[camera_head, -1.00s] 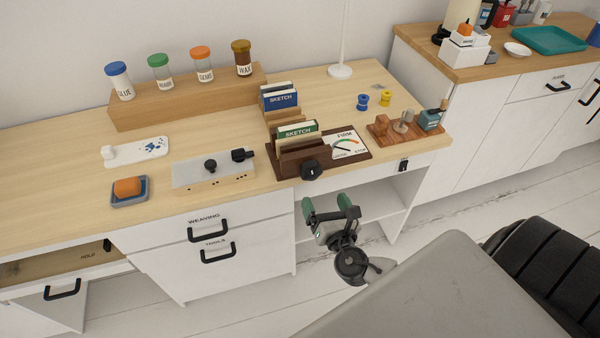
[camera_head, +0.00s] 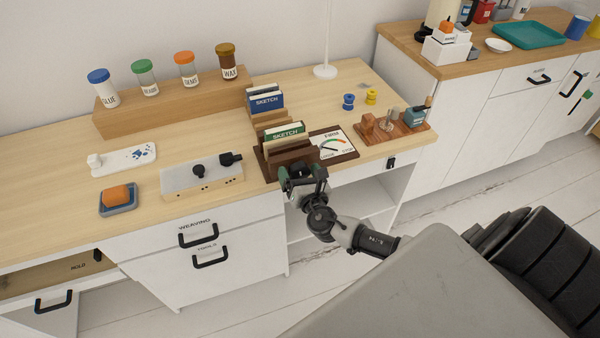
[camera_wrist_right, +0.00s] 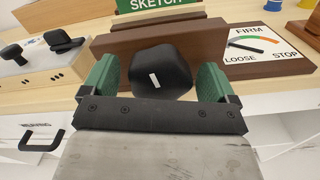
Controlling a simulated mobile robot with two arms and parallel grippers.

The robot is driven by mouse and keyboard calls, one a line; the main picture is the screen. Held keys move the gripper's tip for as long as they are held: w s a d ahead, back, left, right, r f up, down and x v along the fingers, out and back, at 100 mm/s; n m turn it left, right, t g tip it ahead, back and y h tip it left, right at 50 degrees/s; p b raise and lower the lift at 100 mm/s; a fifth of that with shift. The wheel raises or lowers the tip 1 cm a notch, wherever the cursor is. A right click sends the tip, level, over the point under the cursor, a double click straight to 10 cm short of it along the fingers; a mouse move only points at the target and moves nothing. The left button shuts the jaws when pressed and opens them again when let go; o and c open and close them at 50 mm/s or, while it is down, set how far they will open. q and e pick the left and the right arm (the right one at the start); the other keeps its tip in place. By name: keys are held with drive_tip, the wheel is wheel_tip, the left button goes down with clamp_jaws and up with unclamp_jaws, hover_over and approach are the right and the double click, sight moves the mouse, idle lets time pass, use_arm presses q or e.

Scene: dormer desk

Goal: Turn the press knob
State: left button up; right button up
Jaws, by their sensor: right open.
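The press (camera_head: 268,166) is a dark brown wooden stand on the desk's front edge with sketch books in it. Its dial (camera_head: 331,146) reads LOOSE, FIRM and STOP; in the right wrist view the dial's dark needle (camera_wrist_right: 246,45) shows. The black knob (camera_wrist_right: 160,72) with a white mark is on the press front, between the two green fingers of my right gripper (camera_wrist_right: 160,84). The fingers stand open on either side of it, with small gaps visible. In the head view my right gripper (camera_head: 302,174) hides the knob. My left gripper is not in view.
A grey box with black knobs (camera_head: 202,178) is left of the press. A wooden stand with a small blue-grey bottle (camera_head: 394,127) is to the right. Drawer handles (camera_head: 198,234) stick out below the desk. A drawer at the left (camera_head: 60,272) is open.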

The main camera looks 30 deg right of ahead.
drive_tip(key=c, duration=0.9)
drive_tip(key=shift+f+m+b, duration=0.15)
drive_tip(key=shift+m+b, duration=0.45)
drive_tip(key=shift+b, duration=0.05)
drive_tip(key=m+b, duration=0.2)
drive_tip(key=m, duration=0.1)
drive_tip(key=shift+b, duration=0.3)
drive_tip(key=m+b, duration=0.2)
drive_tip(key=m, duration=0.1)
drive_tip(key=shift+m+b, duration=0.65)
drive_tip(key=shift+m, duration=0.65)
